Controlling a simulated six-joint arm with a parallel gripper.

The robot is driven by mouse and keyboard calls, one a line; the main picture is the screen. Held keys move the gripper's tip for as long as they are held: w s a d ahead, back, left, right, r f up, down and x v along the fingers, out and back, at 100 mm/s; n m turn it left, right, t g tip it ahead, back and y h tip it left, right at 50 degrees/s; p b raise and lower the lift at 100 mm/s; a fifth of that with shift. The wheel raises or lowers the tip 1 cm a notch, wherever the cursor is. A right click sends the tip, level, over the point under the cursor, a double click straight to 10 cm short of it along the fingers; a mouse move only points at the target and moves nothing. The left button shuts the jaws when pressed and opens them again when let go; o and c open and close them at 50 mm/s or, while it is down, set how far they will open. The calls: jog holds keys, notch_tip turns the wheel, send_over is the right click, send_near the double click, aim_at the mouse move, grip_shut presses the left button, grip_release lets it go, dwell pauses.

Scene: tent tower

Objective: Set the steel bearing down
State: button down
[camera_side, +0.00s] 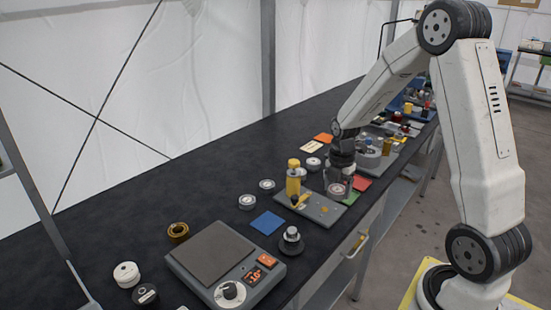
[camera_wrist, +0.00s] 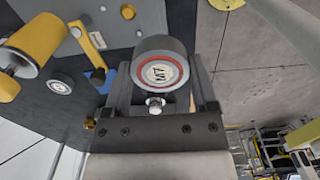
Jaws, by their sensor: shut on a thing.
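The steel bearing (camera_wrist: 160,72) is a short grey cylinder whose face has a red ring and a white label reading M7. My gripper (camera_wrist: 163,92) is shut on it, with the dark jaws on either side. In the side view, my gripper (camera_side: 339,184) points down near the right end of a grey plate, and the bearing (camera_side: 338,190) shows as a small pale, reddish-ringed disc at its tip. Whether the bearing touches anything below is not clear.
A yellow clamp (camera_side: 294,178) stands on the grey plate (camera_side: 318,210), close left of my gripper. A blue square (camera_side: 267,223), a dark knobbed weight (camera_side: 291,241) and a scale (camera_side: 212,254) lie nearer. Labelled discs and a brass ring (camera_side: 178,233) are scattered. Bare black tabletop lies along the back left.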

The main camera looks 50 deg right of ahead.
jog(key=s+a+r, duration=0.3)
jog(key=s+r, duration=0.1)
jog(key=s, duration=0.4)
jog(key=shift+s+a+r, duration=0.25)
jog(key=shift+s+r, duration=0.1)
jog(key=shift+s, duration=0.05)
jog(key=shift+w+a, duration=0.1)
dwell(0.4)
jog(key=w+a, duration=0.8)
jog(key=a, duration=0.2)
jog(key=shift+w+a+f, duration=0.2)
jog(key=shift+w+f, duration=0.15)
jog(key=shift+w, duration=0.05)
jog(key=shift+w, duration=0.1)
